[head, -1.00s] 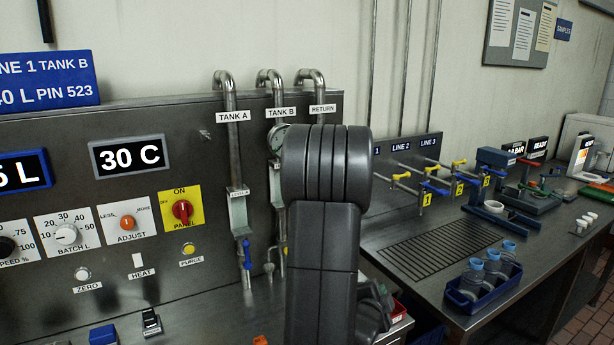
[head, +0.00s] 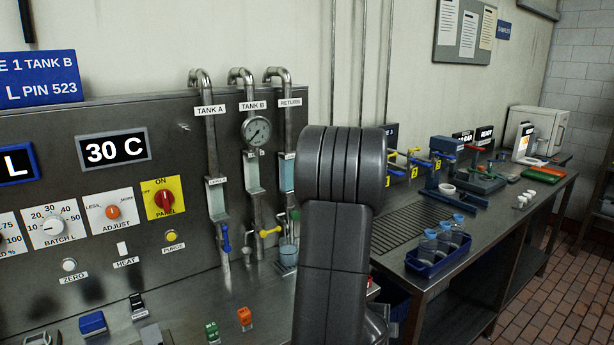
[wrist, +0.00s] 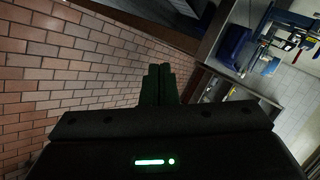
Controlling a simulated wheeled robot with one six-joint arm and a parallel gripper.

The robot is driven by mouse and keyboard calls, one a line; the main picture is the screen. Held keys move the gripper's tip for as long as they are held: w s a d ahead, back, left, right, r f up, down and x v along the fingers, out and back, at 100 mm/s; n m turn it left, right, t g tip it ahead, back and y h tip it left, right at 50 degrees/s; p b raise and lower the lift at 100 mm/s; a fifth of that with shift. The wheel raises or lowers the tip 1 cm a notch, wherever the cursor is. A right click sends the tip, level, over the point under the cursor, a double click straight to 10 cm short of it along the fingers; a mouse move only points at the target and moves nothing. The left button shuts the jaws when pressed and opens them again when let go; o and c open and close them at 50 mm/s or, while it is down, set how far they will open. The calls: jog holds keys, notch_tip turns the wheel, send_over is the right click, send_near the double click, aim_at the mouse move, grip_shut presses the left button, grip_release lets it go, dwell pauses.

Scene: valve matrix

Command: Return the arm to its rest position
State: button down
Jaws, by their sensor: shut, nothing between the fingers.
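My arm stands upright in the middle of the head view, its dark link and rounded joint covering part of the panel and bench. My gripper (wrist: 159,85) shows in the wrist view, its two dark fingers together with nothing between them. It is over a brick-tiled floor (wrist: 70,60) and apart from every object. The gripper itself is hidden in the head view.
The control panel (head: 120,240) stands at the left, with pipes and valves beside my arm. A bench (head: 480,225) runs along the wall at right, holding a blue crate (head: 432,269) of bottles. The brick floor (head: 545,290) at far right looks clear.

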jog(key=a+f+m+g+y, duration=0.2)
jog(key=a+f+m+y, duration=0.3)
jog(key=a+y, duration=0.1)
jog(key=shift+w+a+r+m+t+y+b, duration=0.4)
jog(key=shift+w+a+r+t+y, duration=0.45)
jog(key=shift+w+a+r, duration=0.55)
jog(key=shift+w+a+r+m+t+y+b, duration=0.25)
jog(key=shift+w+a+r+m+t+y, duration=0.3)
jog(key=shift+w+a+r+y, duration=0.75)
jog(key=shift+w+a+r+m+t+y+b, duration=0.45)
jog(key=shift+w+a+r+t, duration=0.5)
jog(key=shift+w, duration=0.65)
jog(key=shift+a+r, duration=0.1)
jog(key=shift+a, duration=0.2)
